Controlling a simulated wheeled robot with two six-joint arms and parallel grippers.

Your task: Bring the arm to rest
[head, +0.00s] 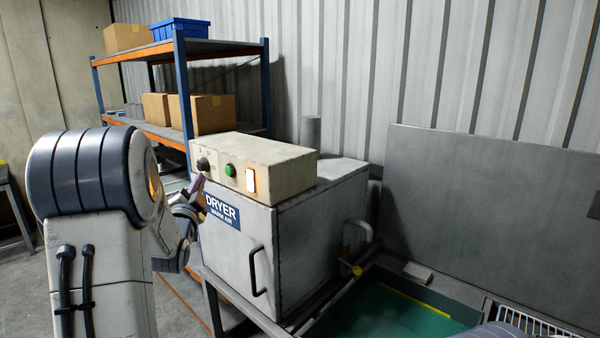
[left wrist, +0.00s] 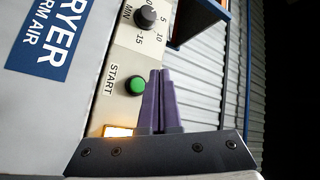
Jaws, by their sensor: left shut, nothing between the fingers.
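My left arm comes in from the left in the head view, and its gripper (head: 198,187) is at the front left of the dryer (head: 228,248). The purple fingers are closed together with nothing between them, and they also show in the left wrist view (left wrist: 159,75). There they overlap the control panel beside the green START button (left wrist: 135,85). I cannot tell whether they touch the panel. The dryer door is closed, and its amber-white lamp (head: 250,180) is lit. My right gripper is not in view.
The control box (head: 275,158) carries a black timer knob (head: 203,164) and the green button (head: 230,170). A shelf rack (head: 265,85) with cartons stands behind. A grey panel (head: 480,190) and a green-bottomed basin (head: 390,315) are at the right. Open floor (head: 25,290) lies at the left.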

